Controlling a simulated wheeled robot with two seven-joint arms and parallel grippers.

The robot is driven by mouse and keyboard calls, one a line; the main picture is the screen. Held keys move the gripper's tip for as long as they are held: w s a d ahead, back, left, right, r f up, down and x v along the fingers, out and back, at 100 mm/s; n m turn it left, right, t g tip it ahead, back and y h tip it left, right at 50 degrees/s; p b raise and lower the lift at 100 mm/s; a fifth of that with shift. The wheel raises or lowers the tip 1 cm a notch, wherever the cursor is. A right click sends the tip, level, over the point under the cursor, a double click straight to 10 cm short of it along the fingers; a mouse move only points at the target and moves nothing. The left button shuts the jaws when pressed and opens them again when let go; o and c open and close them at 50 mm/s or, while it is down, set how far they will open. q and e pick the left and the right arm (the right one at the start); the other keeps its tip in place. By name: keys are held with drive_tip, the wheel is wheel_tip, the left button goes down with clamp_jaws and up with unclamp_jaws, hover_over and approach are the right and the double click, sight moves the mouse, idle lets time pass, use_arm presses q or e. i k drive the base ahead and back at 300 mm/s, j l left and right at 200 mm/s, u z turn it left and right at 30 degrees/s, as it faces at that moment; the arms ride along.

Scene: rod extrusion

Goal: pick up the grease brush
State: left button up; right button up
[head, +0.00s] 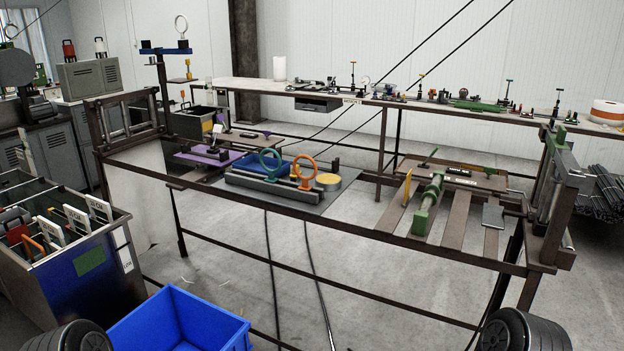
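I cannot make out for sure which of the small items is the grease brush. Several slim handled tools stand or lie on the long back bench (232,84), too small to tell apart. On the nearer frame, a round yellow-topped tin (328,181) sits beside an orange ring (305,166), a teal ring (270,160) and a blue tray (252,166). Neither gripper shows; only dark rounded parts, likely of my arms, show at the bottom left and bottom right edges.
A dark metal frame rail (300,208) crosses in front of the work area. A blue bin (180,322) stands on the floor in front. A metal tank (90,270) with hanging labelled tools stands at left. A green-ended roller device (428,203) sits at right. Black cables cross the floor.

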sight(294, 177)
drive_tip(key=i+z, duration=0.5)
drive_tip(key=z, duration=0.25)
drive_tip(key=i+j+z, duration=0.2)
drive_tip(key=z, duration=0.15)
drive_tip(key=i+j+z, duration=0.1)
drive_tip(key=i+j, duration=0.65)
